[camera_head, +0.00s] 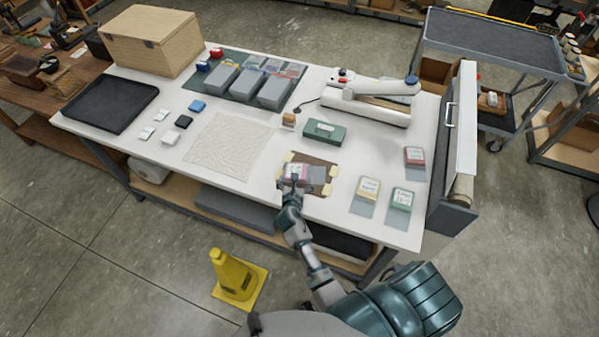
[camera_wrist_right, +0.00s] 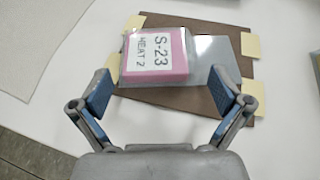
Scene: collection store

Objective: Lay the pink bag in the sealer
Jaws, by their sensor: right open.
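The pink bag (camera_head: 299,170) lies on a brown board (camera_head: 322,187) near the front of the white table. In the right wrist view the pink bag (camera_wrist_right: 158,56) has a white label reading S-23 and a clear flap to its right. My right gripper (camera_head: 293,182) is above the board's front left part. In its wrist view, my right gripper (camera_wrist_right: 161,91) is open, its fingers apart on either side of the bag's near edge and not gripping it. The white sealer (camera_head: 366,103) stands at the table's back right. My left gripper is not in view.
A green box (camera_head: 324,131) lies between the board and the sealer. Yellow (camera_head: 368,188), green (camera_head: 401,199) and red (camera_head: 414,156) labelled packets lie to the right. A cream cloth (camera_head: 226,142) lies left. Grey bins (camera_head: 247,84) stand behind it.

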